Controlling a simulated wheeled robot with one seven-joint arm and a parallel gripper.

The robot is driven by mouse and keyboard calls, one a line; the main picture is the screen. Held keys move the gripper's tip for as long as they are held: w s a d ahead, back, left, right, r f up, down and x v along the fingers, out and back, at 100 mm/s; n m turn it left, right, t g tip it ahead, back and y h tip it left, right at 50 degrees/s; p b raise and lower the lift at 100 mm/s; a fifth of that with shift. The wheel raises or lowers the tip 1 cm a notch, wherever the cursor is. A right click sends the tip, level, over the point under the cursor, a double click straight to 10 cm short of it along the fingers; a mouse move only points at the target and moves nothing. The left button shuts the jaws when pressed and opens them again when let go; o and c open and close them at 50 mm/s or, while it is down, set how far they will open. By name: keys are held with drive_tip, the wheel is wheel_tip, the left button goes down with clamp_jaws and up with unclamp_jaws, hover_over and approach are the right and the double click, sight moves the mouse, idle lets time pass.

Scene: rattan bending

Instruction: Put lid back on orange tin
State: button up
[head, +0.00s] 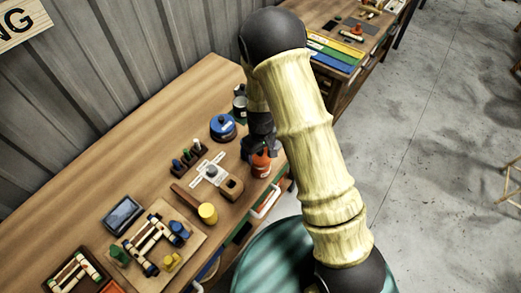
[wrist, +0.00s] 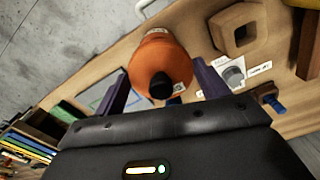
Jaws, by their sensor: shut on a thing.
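The orange tin (head: 261,167) stands near the front edge of the wooden bench in the head view, with a white label on its side. In the wrist view my gripper (wrist: 163,78) is shut on the lid. The lid sits over the tin; whether it is fully seated is hidden.
A blue tin (head: 223,128) and a dark tin (head: 240,104) stand behind the orange tin. A wooden block with a hole (head: 231,187), a yellow-ended mallet (head: 207,212) and a peg rack (head: 188,157) lie to the left. Bare floor lies right of the bench.

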drive_tip(key=shift+w+d+f+b, duration=0.1)
drive_tip(key=shift+f+b, duration=0.25)
drive_tip(key=shift+f, duration=0.25)
drive_tip(key=shift+w+d+f+b, duration=0.1)
drive_tip(key=shift+f+b, duration=0.2)
drive_tip(key=shift+f, duration=0.25)
drive_tip(key=shift+s+f, duration=0.15)
drive_tip(key=shift+f+b, duration=0.15)
drive_tip(key=shift+b, duration=0.15)
idle(1.0)
idle(0.3)
drive_tip(key=o, duration=1.1)
drive_tip(key=shift+c, duration=0.2)
